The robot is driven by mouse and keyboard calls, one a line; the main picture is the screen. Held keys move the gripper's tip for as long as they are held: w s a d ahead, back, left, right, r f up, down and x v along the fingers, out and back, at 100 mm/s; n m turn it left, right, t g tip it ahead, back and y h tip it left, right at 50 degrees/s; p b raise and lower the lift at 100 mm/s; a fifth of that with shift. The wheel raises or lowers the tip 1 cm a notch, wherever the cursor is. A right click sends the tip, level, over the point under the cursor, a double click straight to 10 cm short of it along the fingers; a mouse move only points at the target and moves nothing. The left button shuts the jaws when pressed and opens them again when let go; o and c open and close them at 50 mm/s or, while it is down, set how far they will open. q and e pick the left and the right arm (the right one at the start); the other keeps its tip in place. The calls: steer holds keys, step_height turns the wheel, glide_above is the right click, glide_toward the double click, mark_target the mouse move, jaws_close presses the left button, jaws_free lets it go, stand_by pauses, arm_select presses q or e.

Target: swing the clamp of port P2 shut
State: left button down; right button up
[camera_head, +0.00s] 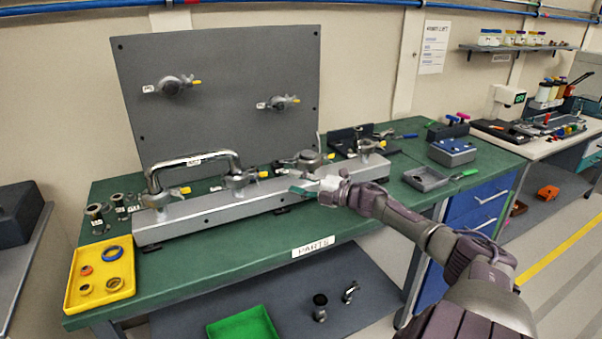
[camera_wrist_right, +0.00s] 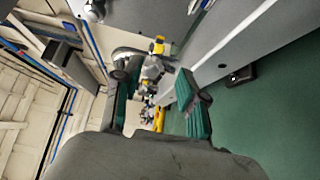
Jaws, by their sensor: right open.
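A grey rail (camera_head: 215,213) on the green bench carries a row of ports with metal clamps. One clamp (camera_head: 310,160) sits right of the rail's middle, with a thin part standing up beside it; others sit at the left (camera_head: 176,194), left of middle (camera_head: 240,179) and right end (camera_head: 367,148). The port labels are too small to read, so I cannot tell which is P2. My right gripper (camera_head: 308,187) is at the rail's front side, just below the right-of-middle clamp. In the wrist view its fingers (camera_wrist_right: 158,100) are apart and empty, with yellow-tipped clamps (camera_wrist_right: 156,47) beyond them. My left gripper is out of view.
A bent chrome pipe (camera_head: 193,160) arches over the rail's left half. A grey upright panel (camera_head: 225,120) with two more clamps stands behind.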

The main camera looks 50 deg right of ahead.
steer(key=shift+s+d, duration=0.15)
steer(key=shift+s, duration=0.35)
steer(key=shift+c, duration=0.4)
steer(key=shift+c, duration=1.2)
steer(key=a+m, duration=0.1)
steer(key=w+a+f+m+h, duration=0.1)
steer(key=a+m, duration=0.1)
steer(key=m, duration=0.1)
steer(key=shift+w+a+f+t+h, duration=0.3)
steer(key=shift+a+f+t+h, duration=0.05)
steer(key=shift+f+t+h, duration=0.05)
jaws_close()
steer(key=m+g+h, duration=0.3)
steer(key=m+h, duration=0.9)
steer(key=m, duration=1.1)
glide_toward(264, 175)
steer(key=p+x, duration=0.2)
steer(key=x, duration=0.3)
steer(key=shift+w+d+p, duration=0.2)
steer(key=shift+w+p, duration=0.1)
steer(key=shift+p, duration=0.05)
steer(key=shift+x, duration=0.85)
